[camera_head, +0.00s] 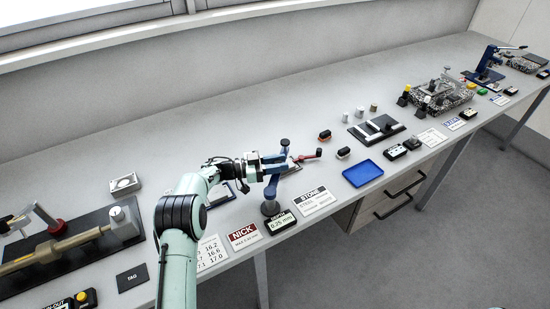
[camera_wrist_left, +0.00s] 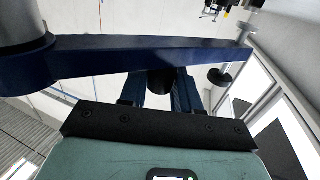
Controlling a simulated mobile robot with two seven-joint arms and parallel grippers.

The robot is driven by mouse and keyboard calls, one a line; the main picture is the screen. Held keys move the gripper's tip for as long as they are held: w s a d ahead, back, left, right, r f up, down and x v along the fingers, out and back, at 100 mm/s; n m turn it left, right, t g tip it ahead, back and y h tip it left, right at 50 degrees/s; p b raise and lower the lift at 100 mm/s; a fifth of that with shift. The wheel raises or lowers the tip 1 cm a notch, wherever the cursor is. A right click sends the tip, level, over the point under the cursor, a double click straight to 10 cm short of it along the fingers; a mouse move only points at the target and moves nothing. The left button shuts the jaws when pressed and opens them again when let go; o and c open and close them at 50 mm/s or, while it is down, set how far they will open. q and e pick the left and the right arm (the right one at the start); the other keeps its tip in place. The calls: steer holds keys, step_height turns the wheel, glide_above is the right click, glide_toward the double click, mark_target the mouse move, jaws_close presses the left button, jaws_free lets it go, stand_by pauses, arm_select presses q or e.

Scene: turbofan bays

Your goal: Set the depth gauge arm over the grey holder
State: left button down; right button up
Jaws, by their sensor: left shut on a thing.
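My left gripper (camera_head: 281,165) reaches over the bench from the left, above the depth gauge stand. In the left wrist view its blue fingers (camera_wrist_left: 162,88) are shut on a small black knob (camera_wrist_left: 160,82) by the gauge arm. The dark blue depth gauge arm (camera_wrist_left: 150,52) runs across that view from a thick round post at left to a thin spindle at right. In the head view the gauge's dark post (camera_head: 270,208) stands behind the depth readout (camera_head: 281,222), which reads 0.25 mm. A grey holder (camera_head: 293,168) shows partly beside the fingertips; the gripper hides the rest.
A red-handled tool (camera_head: 309,156) lies right of the gripper. A blue tray (camera_head: 362,173), small dark-and-metal pieces and a black plate (camera_head: 377,128) lie further right. NICK and STONE cards line the front edge. A black fixture (camera_head: 70,245) fills the left. The back of the bench is clear.

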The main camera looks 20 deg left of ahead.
mark_target(279, 162)
arm_select(q)
steer(key=shift+d+r, duration=0.15)
steer(key=shift+r, duration=0.05)
arm_select(e)
steer(key=shift+r, duration=0.15)
arm_select(q)
steer(key=c, duration=1)
jaws_free()
steer(key=shift+c, duration=0.2)
steer(key=shift+o, duration=0.6)
steer(key=shift+w+f, duration=0.1)
arm_select(e)
steer(key=shift+w, duration=0.1)
arm_select(q)
step_height(279, 162, up, 20)
steer(key=p, duration=0.2)
arm_select(e)
steer(key=w+r, duration=0.2)
steer(key=shift+w+r, duration=0.1)
steer(key=shift+r, duration=0.25)
